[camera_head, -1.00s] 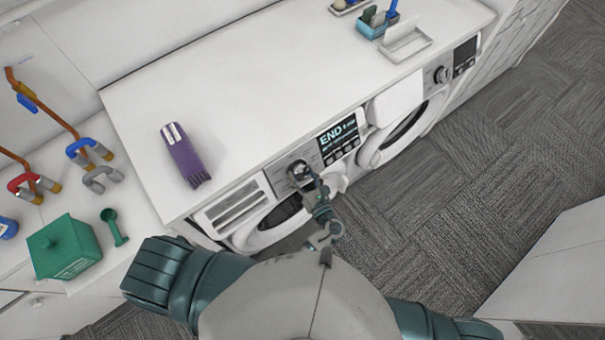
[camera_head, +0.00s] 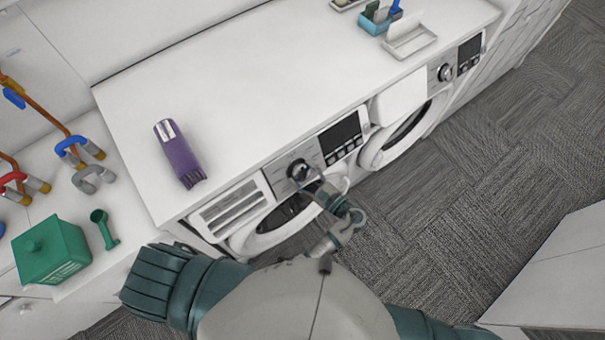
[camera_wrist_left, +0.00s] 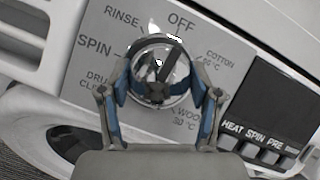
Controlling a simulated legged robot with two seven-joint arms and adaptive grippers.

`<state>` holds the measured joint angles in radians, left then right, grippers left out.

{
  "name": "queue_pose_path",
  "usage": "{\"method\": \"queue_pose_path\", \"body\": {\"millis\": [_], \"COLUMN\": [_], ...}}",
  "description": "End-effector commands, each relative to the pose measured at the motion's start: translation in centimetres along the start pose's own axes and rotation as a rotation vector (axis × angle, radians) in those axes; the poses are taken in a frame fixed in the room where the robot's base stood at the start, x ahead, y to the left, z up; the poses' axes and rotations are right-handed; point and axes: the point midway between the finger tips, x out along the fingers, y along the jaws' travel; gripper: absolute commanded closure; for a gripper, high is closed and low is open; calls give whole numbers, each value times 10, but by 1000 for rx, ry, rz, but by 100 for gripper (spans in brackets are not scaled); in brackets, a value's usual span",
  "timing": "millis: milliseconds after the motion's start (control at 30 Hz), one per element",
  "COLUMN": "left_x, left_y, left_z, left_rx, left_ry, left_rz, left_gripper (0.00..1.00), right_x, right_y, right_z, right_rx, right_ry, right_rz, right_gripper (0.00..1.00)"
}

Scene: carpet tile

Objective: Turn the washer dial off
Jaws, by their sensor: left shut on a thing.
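The washer dial (camera_head: 297,168) is a round knob on the front panel of the left-hand washer (camera_head: 262,228). In the left wrist view the dial (camera_wrist_left: 158,62) sits between my fingers, with its dark bar pointing up, slightly right, toward the OFF label (camera_wrist_left: 181,22). RINSE, SPIN, COTTON and WOOL labels surround it. My left gripper (camera_head: 311,182) is at the dial; in the wrist view the gripper (camera_wrist_left: 158,92) has a blue-grey finger on each side of it and is shut on it. The washer's display (camera_head: 340,135) is dark. My right gripper is not in view.
A purple bottle (camera_head: 178,153) lies on the white top (camera_head: 250,85). A second machine with its own dial (camera_head: 445,72) stands to the right. A green box (camera_head: 50,250) and green scoop (camera_head: 104,229) are at left. Carpet floor (camera_head: 480,190) is open in front.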

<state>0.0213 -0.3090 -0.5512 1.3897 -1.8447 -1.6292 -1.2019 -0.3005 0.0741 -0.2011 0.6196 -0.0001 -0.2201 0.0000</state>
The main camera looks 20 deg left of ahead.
Motion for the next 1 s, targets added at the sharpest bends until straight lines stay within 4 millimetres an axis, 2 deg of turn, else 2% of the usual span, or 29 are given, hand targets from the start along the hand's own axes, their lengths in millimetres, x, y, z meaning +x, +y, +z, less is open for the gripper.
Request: {"method": "queue_pose_path", "body": {"millis": [300,700,733,800,833,1000], "left_x": [-4,-4,-4,-4,-4,-1], "left_y": [0,0,0,0,0,0], "left_z": [-2,-2,-2,-2,-2,-2], "left_rx": [-68,-73,-73,-72,-73,-73], "left_ry": [3,3,3,3,2,2], "left_rz": [39,42,42,42,42,43], "left_gripper": [72,72,35,17,12,12], "right_x": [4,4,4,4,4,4], "right_y": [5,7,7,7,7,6], "right_z": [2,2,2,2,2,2], "right_rx": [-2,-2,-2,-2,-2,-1], "right_ry": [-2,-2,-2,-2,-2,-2], "right_rz": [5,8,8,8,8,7], "right_gripper": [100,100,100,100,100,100]}}
